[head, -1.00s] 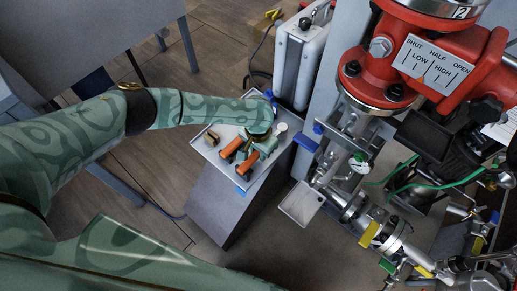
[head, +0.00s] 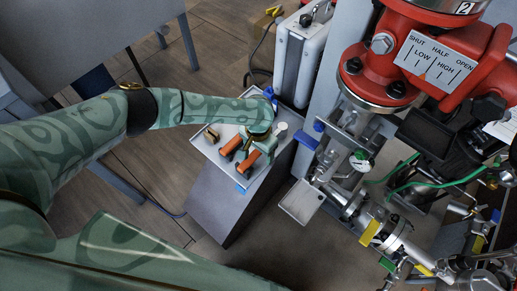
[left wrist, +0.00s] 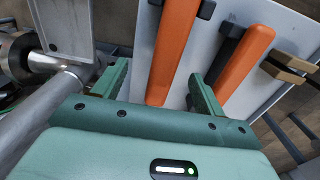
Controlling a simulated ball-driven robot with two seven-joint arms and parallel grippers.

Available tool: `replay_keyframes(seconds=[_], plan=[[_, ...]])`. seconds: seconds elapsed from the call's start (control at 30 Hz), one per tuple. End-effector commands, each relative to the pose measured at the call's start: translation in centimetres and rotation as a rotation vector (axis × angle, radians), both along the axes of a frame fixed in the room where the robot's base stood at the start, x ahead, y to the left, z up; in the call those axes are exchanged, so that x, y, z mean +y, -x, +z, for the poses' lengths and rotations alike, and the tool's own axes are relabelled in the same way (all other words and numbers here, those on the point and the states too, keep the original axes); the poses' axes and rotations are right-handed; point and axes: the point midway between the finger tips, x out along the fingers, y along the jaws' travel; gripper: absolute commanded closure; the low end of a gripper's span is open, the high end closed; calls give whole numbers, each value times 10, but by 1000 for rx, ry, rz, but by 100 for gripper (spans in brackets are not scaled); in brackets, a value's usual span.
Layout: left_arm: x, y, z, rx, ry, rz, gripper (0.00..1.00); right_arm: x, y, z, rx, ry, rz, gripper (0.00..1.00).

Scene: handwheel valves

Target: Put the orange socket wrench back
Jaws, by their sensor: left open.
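Two orange-handled tools lie side by side on a light grey tray (head: 206,151). One orange bar (left wrist: 172,48) lies between my left gripper's fingers in the left wrist view. The other orange bar (left wrist: 246,62), with a dark end, lies just outside the right-hand finger. In the head view they show as a nearer orange handle (head: 247,165) and a farther one (head: 231,146). I cannot tell which is the socket wrench. My left gripper (left wrist: 160,72) is open over the tray; it also shows in the head view (head: 261,150). My right gripper is not in view.
A small brown block (head: 211,134) lies at the tray's left. A white round piece (head: 282,128) is at its right. The red valve (head: 385,70) and pipework stand to the right, with a silver case (head: 300,55) behind. A small empty metal shelf (head: 300,203) juts out nearby.

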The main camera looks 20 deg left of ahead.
Motion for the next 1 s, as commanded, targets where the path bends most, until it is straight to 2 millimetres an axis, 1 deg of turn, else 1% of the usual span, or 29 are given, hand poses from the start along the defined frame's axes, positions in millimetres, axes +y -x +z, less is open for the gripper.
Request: replay_keyframes(seconds=[0.4, 1.0], plan=[[0, 0, 2, -1, 0, 0, 29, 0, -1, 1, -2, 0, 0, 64], [0, 0, 38, -2, 1, 1, 29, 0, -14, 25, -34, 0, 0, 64]])
